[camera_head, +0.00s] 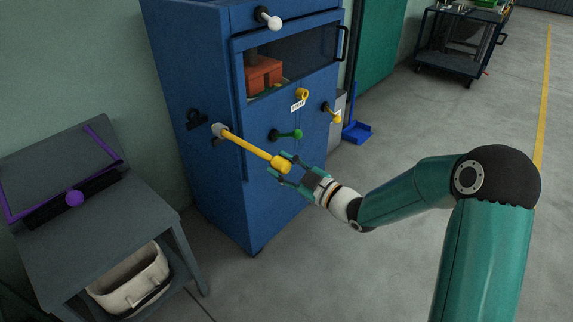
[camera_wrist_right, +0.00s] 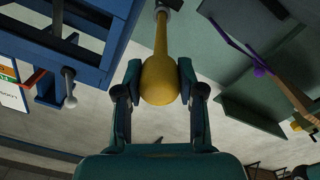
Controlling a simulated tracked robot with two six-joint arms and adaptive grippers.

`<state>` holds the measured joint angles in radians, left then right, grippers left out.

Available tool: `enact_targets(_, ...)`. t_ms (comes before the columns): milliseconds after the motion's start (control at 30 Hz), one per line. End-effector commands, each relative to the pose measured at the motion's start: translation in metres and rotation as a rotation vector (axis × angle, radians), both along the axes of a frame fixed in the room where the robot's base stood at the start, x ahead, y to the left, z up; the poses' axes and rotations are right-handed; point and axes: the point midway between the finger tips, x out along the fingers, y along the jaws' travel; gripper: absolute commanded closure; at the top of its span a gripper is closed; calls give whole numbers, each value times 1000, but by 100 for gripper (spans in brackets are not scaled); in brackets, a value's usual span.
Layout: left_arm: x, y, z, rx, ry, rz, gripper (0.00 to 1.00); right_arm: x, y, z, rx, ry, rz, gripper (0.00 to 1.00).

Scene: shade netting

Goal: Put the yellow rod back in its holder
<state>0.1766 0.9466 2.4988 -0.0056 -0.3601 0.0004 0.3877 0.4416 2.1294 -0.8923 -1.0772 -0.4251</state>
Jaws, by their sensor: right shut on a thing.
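The yellow rod (camera_head: 247,146) has a thick rounded yellow end and a grey tip. My right gripper (camera_head: 283,169) is shut on the rounded end. In the right wrist view the rod (camera_wrist_right: 160,75) sits between both fingers of the right gripper (camera_wrist_right: 160,80) and points away from it. In the head view the grey tip overlaps the side of the blue cabinet, near a black bracket (camera_head: 197,118) that may be the holder. I cannot tell whether tip and bracket touch. My left gripper is not in view.
The blue cabinet (camera_head: 215,190) has yellow, green and white knobs on its front and a red box (camera_head: 263,74) behind its window. A grey table (camera_head: 105,205) with a purple-edged panel stands at left, a white basket (camera_head: 130,280) beneath it. Floor at right is clear around my arm.

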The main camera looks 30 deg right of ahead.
Motion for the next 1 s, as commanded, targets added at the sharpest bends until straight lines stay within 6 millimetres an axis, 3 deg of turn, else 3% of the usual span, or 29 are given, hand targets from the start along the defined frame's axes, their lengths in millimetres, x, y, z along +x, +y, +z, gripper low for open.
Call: enact_targets(1000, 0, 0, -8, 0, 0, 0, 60, 19, 7, 1, 1, -1, 0, 100)
